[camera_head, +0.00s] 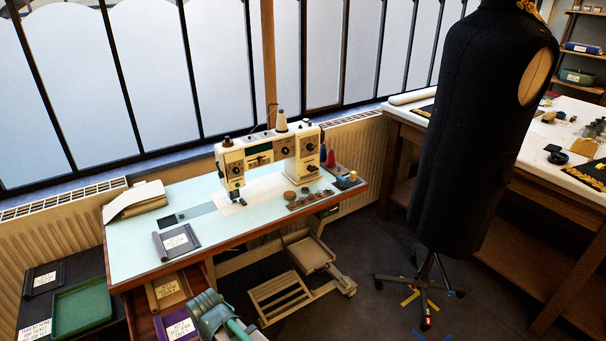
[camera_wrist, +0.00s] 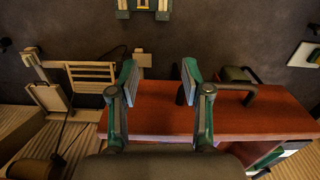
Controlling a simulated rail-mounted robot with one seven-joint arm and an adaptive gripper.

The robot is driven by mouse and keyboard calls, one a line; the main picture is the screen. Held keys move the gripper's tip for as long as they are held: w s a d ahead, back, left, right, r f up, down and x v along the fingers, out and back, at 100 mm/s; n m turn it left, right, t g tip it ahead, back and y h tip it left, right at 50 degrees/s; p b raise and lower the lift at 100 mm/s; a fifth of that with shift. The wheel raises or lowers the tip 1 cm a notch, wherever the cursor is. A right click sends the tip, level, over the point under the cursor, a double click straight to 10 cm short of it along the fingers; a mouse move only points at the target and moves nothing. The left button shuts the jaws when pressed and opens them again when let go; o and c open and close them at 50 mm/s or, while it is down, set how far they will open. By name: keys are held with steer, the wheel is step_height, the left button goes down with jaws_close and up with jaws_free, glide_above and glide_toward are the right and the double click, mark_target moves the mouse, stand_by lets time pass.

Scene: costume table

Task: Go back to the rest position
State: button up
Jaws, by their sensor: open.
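My gripper (camera_wrist: 158,82) is open in the wrist view, with its two green-and-grey fingers apart and nothing between them. Beyond the fingers lie a reddish-brown wooden surface (camera_wrist: 240,118) and the dark floor. I cannot tell how far the fingers are from the wood. In the head view a grey and teal part of my arm shows at the bottom edge, in front of the sewing table (camera_head: 134,250) and beside its open drawer. The fingertips cannot be made out there.
A white sewing machine (camera_head: 262,160) stands on the pale blue table top. Labelled packets, one purple (camera_head: 181,327), lie in the drawer. A green tray (camera_head: 82,306) is at lower left. A black dress form (camera_head: 470,130) stands at right before a worktable. Floor between is mostly clear.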

steer(key=s+d+f+m+g+h+b, duration=0.1)
steer(key=s+d+f+m, duration=0.1)
steer(key=d+f, duration=0.85)
steer(key=s+d+f+m+g, duration=0.1)
steer(key=s+d+f+g, duration=0.15)
steer(key=d+f, duration=0.8)
steer(key=s+d+f+m+g+y+b, duration=0.1)
steer(key=s+d+f, duration=0.5)
steer(key=s+d, duration=1.1)
steer(key=d+m+g+b, duration=0.1)
steer(key=d+m+g, duration=0.1)
steer(key=m, duration=0.1)
steer(key=shift+s+m, duration=0.35)
steer(key=shift+m, duration=0.05)
steer(key=shift+d, duration=0.1)
